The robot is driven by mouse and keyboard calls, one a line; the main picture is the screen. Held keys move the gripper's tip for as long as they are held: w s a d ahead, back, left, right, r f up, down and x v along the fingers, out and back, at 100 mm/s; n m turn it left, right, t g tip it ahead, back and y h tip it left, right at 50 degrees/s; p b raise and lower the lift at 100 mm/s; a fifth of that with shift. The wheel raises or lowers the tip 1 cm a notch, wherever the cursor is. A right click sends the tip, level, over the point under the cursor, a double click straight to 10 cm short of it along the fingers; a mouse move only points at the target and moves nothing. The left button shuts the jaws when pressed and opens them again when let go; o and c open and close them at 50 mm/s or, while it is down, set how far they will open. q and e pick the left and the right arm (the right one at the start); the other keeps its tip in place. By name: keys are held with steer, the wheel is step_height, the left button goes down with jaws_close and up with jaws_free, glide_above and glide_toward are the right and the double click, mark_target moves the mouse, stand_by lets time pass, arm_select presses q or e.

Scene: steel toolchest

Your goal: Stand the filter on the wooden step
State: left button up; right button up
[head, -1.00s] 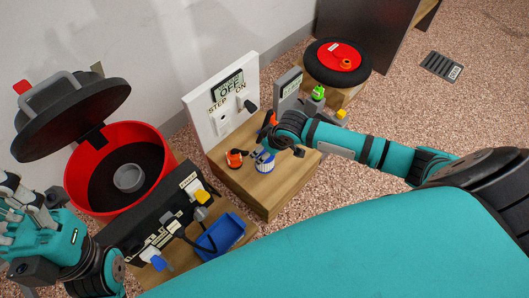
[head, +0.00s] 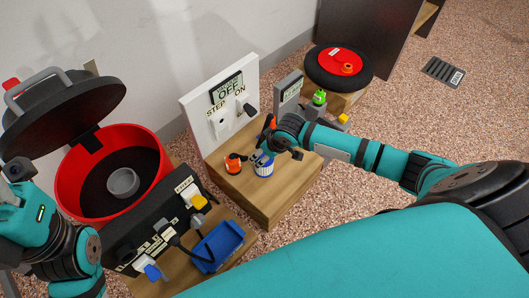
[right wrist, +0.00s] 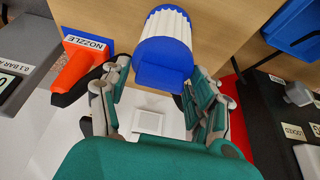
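The filter (head: 263,168), with white pleats and blue ends, appears upright on the wooden step (head: 285,190). In the right wrist view the filter (right wrist: 165,45) has its blue cap toward my camera. My right gripper (head: 278,146) is just beside it. In the right wrist view its fingers (right wrist: 160,75) are spread at either side of the cap. A gap shows at the left finger; the right finger is close to the cap, and contact is unclear. My left gripper (head: 18,172) is partly in view at the left edge, and its fingers are unclear.
An orange item (head: 233,163) stands left of the filter. A white panel (head: 222,100) with switches rises behind the step. An orange nozzle (right wrist: 78,70) is near my right fingers. A red drum (head: 75,175), a black box (head: 160,225) and a blue tray (head: 218,247) are left.

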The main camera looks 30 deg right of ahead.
steer(key=o, duration=0.4)
